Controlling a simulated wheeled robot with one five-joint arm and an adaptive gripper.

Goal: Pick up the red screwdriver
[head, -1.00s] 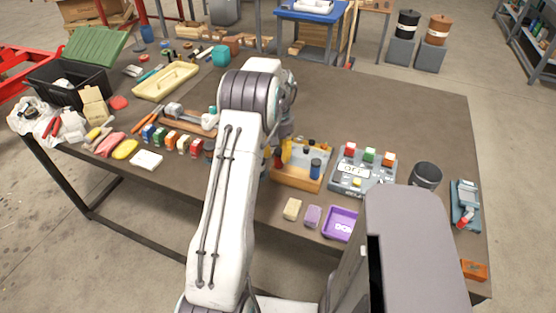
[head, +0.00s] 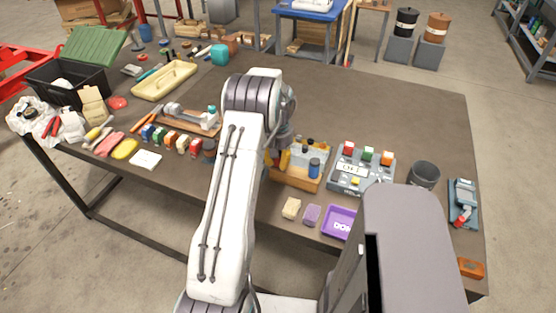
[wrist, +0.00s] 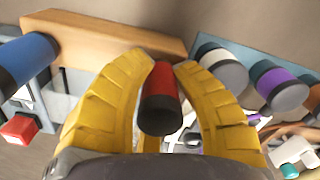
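The red screwdriver (wrist: 162,88) shows in the wrist view with its dark handle end toward the camera. Its lower part is hidden. My gripper (wrist: 164,63) has its yellow fingers on either side of the red handle, with the tips close against it. I cannot tell whether they press on it. In the head view, my gripper (head: 284,160) is down at the wooden tool holder (head: 290,180), partly hidden by my arm. The screwdriver cannot be made out clearly there.
A blue-handled tool (wrist: 28,58) stands left of my gripper in the wrist view. A grey panel with coloured buttons (head: 362,170) is right of the holder, then a dark cup (head: 424,174). A purple tray (head: 340,222) and sponges lie in front. The table behind is clear.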

